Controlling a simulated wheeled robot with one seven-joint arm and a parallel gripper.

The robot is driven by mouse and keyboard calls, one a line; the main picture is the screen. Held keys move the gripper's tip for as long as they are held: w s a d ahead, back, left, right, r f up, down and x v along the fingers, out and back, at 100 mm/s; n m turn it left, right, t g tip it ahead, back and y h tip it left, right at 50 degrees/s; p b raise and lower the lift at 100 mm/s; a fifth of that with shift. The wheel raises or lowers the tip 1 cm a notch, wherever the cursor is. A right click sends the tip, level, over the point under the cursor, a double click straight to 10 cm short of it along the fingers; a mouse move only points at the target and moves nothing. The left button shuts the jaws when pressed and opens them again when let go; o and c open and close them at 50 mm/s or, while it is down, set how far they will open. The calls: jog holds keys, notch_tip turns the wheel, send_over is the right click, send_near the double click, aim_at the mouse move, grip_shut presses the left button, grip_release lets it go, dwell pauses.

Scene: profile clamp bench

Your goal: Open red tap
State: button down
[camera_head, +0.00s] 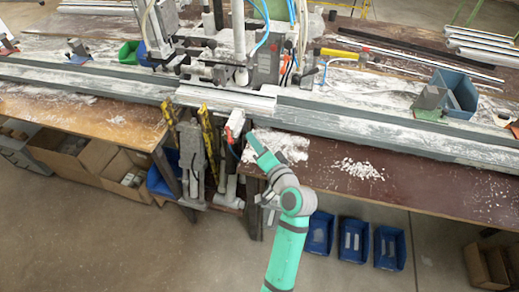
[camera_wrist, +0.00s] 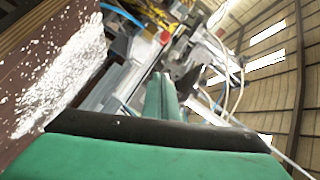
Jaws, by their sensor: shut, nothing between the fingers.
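A small red part (camera_head: 236,121) with a white end sits at the bench's front edge in the head view, just left of my gripper. It may be the red tap, but it is too small to be sure. My gripper (camera_head: 254,138) is over the powdery front of the bench, apart from the red part. In the wrist view my gripper (camera_wrist: 161,88) shows its green fingers together and empty, pointing at the machine. A small red spot (camera_wrist: 165,37) shows beyond the fingertips; I cannot tell whether it is the same part.
A long grey profile rail (camera_head: 390,130) crosses the bench behind my gripper. The clamp machine (camera_head: 240,72) with hoses stands at the back. Yellow levels (camera_head: 208,135) hang at the front left. Blue bins (camera_head: 354,240) are under the right bench. The brown bench top (camera_head: 420,185) is mostly clear at right.

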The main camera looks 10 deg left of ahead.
aim_at(229, 136)
jog(key=shift+a+f, duration=0.35)
jog(key=shift+a, duration=0.45)
jog(key=shift+a+f, duration=0.35)
jog(key=shift+a, duration=0.4)
jog(key=shift+a+f, duration=0.35)
jog(key=shift+a, duration=0.45)
jog(key=shift+w+d, duration=0.1)
jog(key=shift+w, duration=0.05)
